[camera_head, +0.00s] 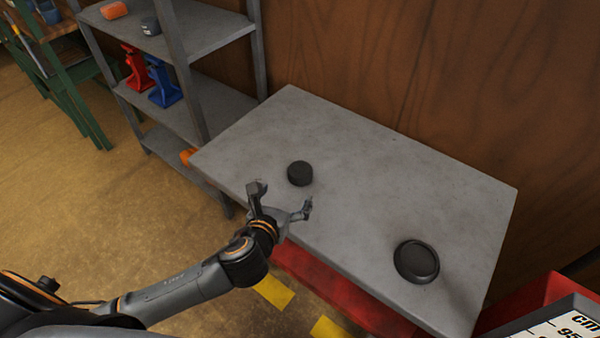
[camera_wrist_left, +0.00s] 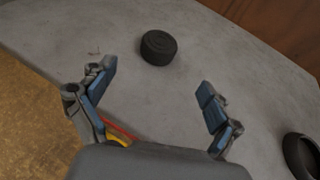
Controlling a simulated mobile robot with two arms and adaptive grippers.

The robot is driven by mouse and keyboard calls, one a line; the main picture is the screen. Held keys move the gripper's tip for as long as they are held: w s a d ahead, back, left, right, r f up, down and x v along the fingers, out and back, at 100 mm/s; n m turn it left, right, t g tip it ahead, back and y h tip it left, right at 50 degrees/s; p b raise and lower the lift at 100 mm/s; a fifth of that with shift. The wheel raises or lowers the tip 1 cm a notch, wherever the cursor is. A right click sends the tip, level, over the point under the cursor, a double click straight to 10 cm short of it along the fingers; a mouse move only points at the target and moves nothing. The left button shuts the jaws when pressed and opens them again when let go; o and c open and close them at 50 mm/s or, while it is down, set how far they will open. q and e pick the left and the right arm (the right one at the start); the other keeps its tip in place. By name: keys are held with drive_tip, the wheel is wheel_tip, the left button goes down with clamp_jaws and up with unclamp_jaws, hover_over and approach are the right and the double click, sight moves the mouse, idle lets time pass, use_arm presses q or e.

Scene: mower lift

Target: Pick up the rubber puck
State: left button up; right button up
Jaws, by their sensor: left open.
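The rubber puck (camera_head: 300,173) is a small, thick black disc lying flat on the grey table top (camera_head: 400,170). It also shows in the left wrist view (camera_wrist_left: 159,47), beyond the fingertips and between their lines, nearer the left finger. My left gripper (camera_head: 282,200) is open and empty at the table's front edge, just short of the puck and not touching it. Its two blue-padded fingers (camera_wrist_left: 157,90) are spread wide in the left wrist view. My right gripper is not in view.
A larger black round dish-like piece (camera_head: 416,261) lies on the table to the right; its edge shows in the wrist view (camera_wrist_left: 302,155). A grey shelf (camera_head: 205,38) with red and blue jack stands adjoins the table's left. A wooden wall is behind. The table around the puck is clear.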

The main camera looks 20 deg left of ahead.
sight(298, 175)
use_arm(q)
drive_tip(key=b+x, duration=0.1)
drive_tip(key=x, duration=1.2)
drive_tip(key=shift+a, duration=0.1)
drive_tip(key=shift+s, duration=0.1)
drive_tip(key=c, duration=1.3)
